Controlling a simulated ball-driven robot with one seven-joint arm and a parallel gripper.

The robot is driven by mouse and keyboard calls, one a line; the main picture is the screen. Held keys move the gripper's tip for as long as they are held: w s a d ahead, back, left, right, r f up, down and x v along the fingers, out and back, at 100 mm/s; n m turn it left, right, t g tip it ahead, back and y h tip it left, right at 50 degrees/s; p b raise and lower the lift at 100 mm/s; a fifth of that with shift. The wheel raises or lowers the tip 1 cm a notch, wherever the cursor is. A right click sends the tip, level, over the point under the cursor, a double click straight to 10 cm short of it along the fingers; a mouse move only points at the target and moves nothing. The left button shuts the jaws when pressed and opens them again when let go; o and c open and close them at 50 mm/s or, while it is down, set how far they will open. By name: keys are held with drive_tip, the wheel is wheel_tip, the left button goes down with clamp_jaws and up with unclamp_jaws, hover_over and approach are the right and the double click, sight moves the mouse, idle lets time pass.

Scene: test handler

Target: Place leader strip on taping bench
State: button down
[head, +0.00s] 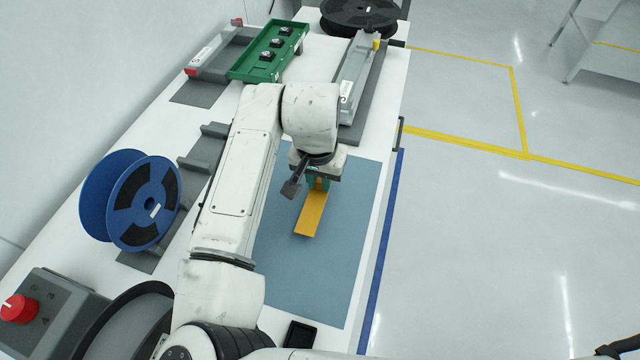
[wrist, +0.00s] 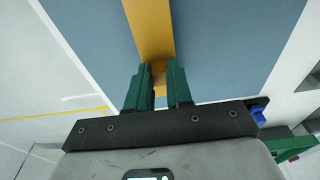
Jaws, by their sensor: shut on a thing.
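The leader strip (head: 311,216) is a flat yellow-orange strip over the blue-grey mat (head: 340,265) on the white bench (head: 388,110). In the wrist view the strip (wrist: 150,30) runs away from my gripper, with its near end between the fingers. My gripper (head: 318,184) has green fingers and is shut on this end. The green fingers (wrist: 158,82) stand on either side of it in the wrist view. I cannot tell whether the strip touches the mat. My arm hides part of the bench and mat.
A blue reel (head: 97,197) stands at the left. A green tray (head: 262,66) with several small parts and a grey track (head: 362,80) lie at the back, near a black reel (head: 350,12). A dark flat device (head: 300,335) lies near the front. The mat around the strip is clear.

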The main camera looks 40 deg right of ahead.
sight(318, 195)
drive_tip(key=shift+f, duration=1.35)
drive_tip(key=shift+f, duration=0.1)
drive_tip(key=c, duration=1)
unclamp_jaws()
drive_tip(key=r, duration=0.4)
drive_tip(key=a+r, duration=0.1)
drive_tip(key=r, duration=0.3)
drive_tip(key=s+r, duration=0.1)
drive_tip(key=r, duration=0.3)
drive_tip(key=shift+a+r, duration=0.1)
drive_tip(key=shift+a, duration=0.05)
